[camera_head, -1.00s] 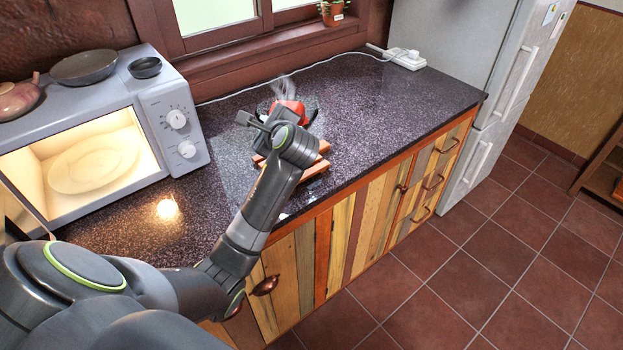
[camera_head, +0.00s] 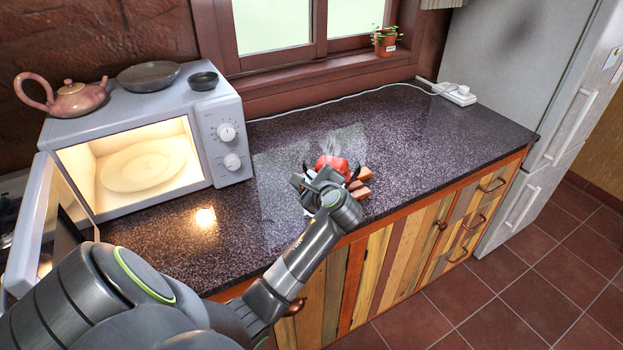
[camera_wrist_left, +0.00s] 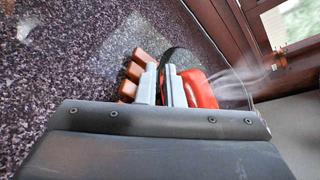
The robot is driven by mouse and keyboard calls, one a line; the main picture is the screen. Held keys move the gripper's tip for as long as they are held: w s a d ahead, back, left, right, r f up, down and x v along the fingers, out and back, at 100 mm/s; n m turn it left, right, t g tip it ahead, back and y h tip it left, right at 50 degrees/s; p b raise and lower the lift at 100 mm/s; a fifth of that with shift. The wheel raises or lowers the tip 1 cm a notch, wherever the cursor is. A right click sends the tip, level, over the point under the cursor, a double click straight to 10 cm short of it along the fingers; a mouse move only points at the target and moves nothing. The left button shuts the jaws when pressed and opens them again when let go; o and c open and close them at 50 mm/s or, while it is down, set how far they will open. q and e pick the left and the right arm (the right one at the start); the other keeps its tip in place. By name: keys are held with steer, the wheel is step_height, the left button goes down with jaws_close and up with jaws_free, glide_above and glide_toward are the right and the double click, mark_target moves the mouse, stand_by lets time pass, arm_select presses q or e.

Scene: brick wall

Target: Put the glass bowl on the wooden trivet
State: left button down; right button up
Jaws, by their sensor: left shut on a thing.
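The glass bowl (camera_wrist_left: 180,58) looks dark and see-through and holds red food (camera_wrist_left: 200,88), with steam rising from it. My left gripper (camera_wrist_left: 166,72) is shut on the bowl's near edge. In the head view the gripper (camera_head: 325,180) covers much of the bowl, and the red food (camera_head: 333,163) shows just behind it. The wooden trivet (camera_head: 362,186) has orange-brown slats whose right ends show beside the bowl; the rest is hidden. The trivet (camera_wrist_left: 132,72) shows left of the fingers in the wrist view. I cannot tell whether the bowl touches it. My right gripper is out of view.
A lit microwave (camera_head: 226,110) with its door open stands on the left of the counter (camera_head: 430,140). A teapot (camera_head: 78,98), a pan (camera_head: 148,76) and a small dark bowl (camera_head: 203,81) sit on top. A white power strip (camera_head: 455,93) lies at the back right. The right counter is clear.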

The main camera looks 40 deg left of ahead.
arm_select(q)
steer(key=shift+f, duration=0.1)
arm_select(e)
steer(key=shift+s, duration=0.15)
arm_select(q)
steer(key=c, duration=1.9)
jaws_free()
steer(key=shift+f, duration=0.1)
steer(key=o, duration=0.3)
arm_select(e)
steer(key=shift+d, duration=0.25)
arm_select(q)
steer(key=shift+o, duration=0.2)
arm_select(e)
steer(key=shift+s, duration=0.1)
arm_select(q)
steer(key=shift+d, duration=0.15)
steer(key=b+v, duration=0.1)
steer(key=v, duration=1.1)
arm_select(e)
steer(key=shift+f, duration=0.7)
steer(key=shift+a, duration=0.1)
arm_select(q)
steer(key=shift+s, duration=0.1)
